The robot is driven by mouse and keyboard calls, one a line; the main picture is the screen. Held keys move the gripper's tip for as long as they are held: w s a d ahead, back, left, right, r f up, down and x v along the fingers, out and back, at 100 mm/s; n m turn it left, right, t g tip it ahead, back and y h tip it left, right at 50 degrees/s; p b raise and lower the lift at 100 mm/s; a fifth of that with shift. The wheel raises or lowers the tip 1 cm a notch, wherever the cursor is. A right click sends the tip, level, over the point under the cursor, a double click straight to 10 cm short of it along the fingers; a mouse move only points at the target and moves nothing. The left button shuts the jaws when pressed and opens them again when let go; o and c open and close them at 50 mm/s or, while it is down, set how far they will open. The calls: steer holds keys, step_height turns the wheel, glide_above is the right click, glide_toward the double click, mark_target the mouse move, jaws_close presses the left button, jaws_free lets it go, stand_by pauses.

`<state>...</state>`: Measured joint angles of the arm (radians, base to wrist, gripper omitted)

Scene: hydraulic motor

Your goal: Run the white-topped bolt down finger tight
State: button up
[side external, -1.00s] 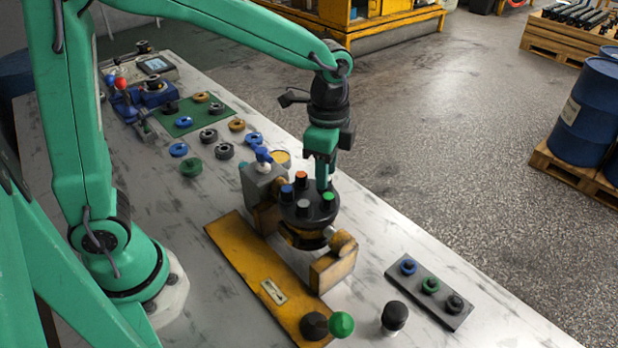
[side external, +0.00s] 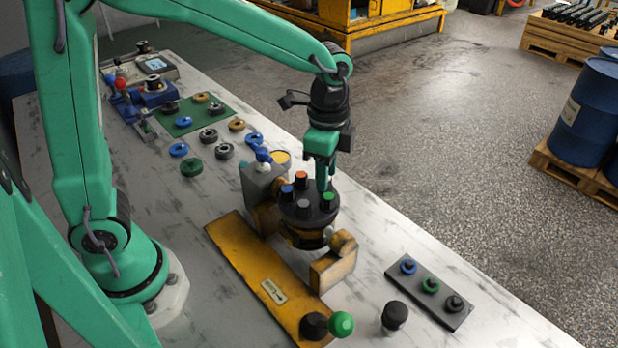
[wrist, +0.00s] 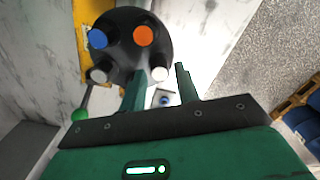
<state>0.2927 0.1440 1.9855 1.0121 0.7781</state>
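The black round motor head (side external: 316,215) carries several capped bolts. In the wrist view, a white-topped bolt (wrist: 160,74) is at the lower right of the head (wrist: 119,46), between my gripper's fingertips (wrist: 161,74). The left finger is close beside it, with a gap towards the right finger; contact is unclear. A second pale grey-white top (wrist: 98,74) is at lower left. Blue (wrist: 97,38) and orange (wrist: 142,36) tops are farther up.
The motor sits in a yellow fixture (side external: 240,262) with a green-knobbed handle (side external: 341,323). A dark rack (side external: 430,288) with blue, green and black pieces is at the right. Several loose rings and a green mat (side external: 188,122) lie farther back.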

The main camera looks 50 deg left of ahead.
steer(key=shift+f, duration=0.95)
stand_by(0.4)
steer(key=shift+r, duration=0.2)
stand_by(0.5)
steer(key=c, duration=0.6)
steer(key=shift+m, duration=2.1)
steer(key=shift+m, duration=1.1)
steer(key=o, duration=0.6)
